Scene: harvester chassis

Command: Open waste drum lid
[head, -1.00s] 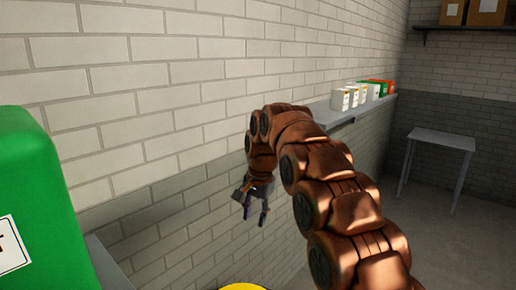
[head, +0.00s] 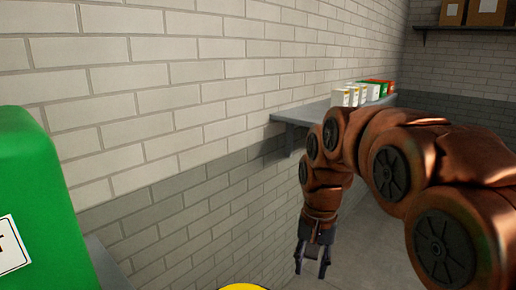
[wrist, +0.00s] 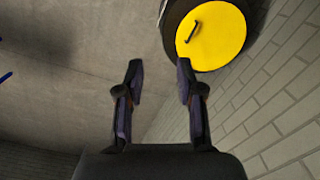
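The waste drum lid is a round yellow disc (wrist: 218,45) with a dark bar handle (wrist: 194,31) near its left side, in the wrist view. It lies on a dark drum (wrist: 172,22), most of which is hidden or cut off by the frame top. In the head view only a yellow sliver of the lid (head: 243,287) shows at the bottom edge. My gripper (head: 313,270) points down, to the right of the lid in the head view. In the wrist view my gripper (wrist: 159,75) has its two fingers apart, with nothing between them, short of the lid.
A brick wall (head: 190,120) runs along the left. A wall shelf (head: 318,109) holds several small boxes (head: 362,94) behind my arm. A green container (head: 38,200) stands at the left edge. Open concrete floor (wrist: 70,90) lies left of the drum in the wrist view.

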